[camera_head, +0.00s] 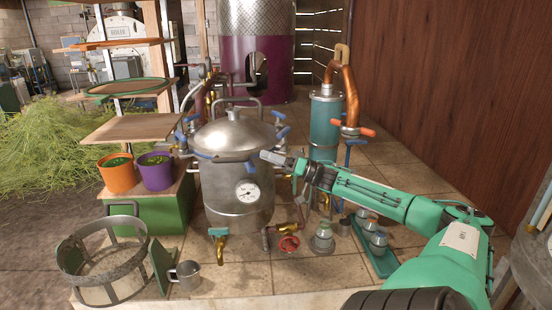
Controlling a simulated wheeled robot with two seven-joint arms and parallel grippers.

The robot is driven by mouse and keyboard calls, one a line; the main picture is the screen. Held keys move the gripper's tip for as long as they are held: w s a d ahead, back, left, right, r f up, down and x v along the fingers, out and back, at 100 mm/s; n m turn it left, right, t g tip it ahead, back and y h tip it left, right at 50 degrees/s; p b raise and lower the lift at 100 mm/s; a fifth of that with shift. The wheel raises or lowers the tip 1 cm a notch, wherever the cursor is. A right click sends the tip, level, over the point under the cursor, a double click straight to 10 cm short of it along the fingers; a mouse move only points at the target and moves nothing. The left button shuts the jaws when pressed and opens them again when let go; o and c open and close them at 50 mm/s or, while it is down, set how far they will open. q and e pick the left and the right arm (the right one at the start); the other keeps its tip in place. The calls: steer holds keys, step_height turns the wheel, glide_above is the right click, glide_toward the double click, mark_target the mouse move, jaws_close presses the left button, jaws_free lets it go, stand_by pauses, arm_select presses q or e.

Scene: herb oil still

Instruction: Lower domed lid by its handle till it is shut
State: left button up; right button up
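The steel domed lid (228,134) sits over the round steel still pot (232,198) in the middle of the bench. A raised arched bar (238,102) shows at the lid's top, and a blue bar (224,158) runs along its front edge. From this angle I cannot tell whether a small gap is left under the rim. My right gripper (270,157) reaches in from the right, with its fingertips by the lid's right front edge. I cannot tell if it touches, and its finger gap is not clear. My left gripper is not in view.
A teal cylinder (324,128) with a copper pipe stands right behind the gripper. Blue clamp levers surround the pot. A green tray (378,258) holds small jars.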

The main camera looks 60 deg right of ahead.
steer(key=shift+v, duration=0.8)
steer(key=shift+a+f, duration=0.15)
stand_by(0.5)
